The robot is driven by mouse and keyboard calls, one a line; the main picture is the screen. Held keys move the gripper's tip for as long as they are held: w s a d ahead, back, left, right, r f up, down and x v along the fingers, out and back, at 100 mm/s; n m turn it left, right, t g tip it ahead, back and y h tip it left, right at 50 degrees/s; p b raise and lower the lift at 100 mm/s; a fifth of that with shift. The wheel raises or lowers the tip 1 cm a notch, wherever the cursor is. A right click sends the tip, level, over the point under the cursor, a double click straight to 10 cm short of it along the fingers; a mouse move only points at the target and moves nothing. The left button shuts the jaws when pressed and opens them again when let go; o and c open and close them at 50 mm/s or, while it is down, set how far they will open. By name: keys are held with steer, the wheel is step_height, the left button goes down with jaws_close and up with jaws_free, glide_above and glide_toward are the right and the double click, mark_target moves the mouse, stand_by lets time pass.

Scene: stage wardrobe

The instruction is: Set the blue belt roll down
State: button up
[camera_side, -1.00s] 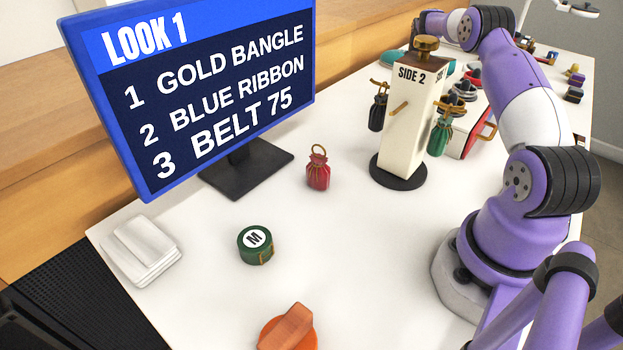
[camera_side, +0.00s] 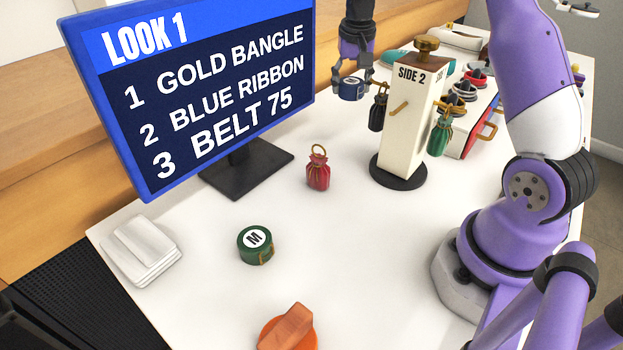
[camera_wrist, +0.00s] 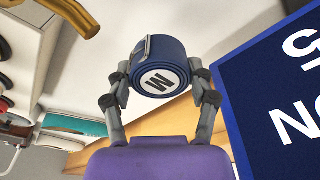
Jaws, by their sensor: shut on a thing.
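The blue belt roll (camera_side: 351,88) is a dark blue coil with a white lettered label on its face. It also shows in the wrist view (camera_wrist: 160,52), with a silver buckle on its rim. My gripper (camera_side: 352,86) is shut on it, one finger on each side. It also shows in the wrist view (camera_wrist: 160,90). The roll hangs behind and left of the SIDE 2 post in the side view. How high it is above the white table (camera_side: 200,290) is hard to tell.
The SIDE 2 post (camera_side: 405,135) carries a black pouch (camera_side: 378,112) and a green pouch (camera_side: 440,135). A red pouch (camera_side: 318,170), a green belt roll (camera_side: 255,245) and an orange item (camera_side: 288,330) stand forward. The screen (camera_side: 200,90) is close by.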

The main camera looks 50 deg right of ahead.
steer(key=a+f+n, duration=0.1)
steer(key=a+n, duration=0.3)
steer(key=a, duration=0.3)
steer(key=shift+n+y, duration=0.3)
steer(key=f, duration=0.9)
steer(key=shift+w+a+f, duration=0.2)
steer(key=shift+w+a, duration=0.1)
steer(key=shift+w, duration=0.1)
steer(key=shift+f, duration=0.2)
steer(key=o, duration=1.3)
steer(key=shift+r, duration=0.1)
step_height(320, 180, up, 12)
steer(key=s, duration=0.1)
steer(key=shift+s+a, duration=0.35)
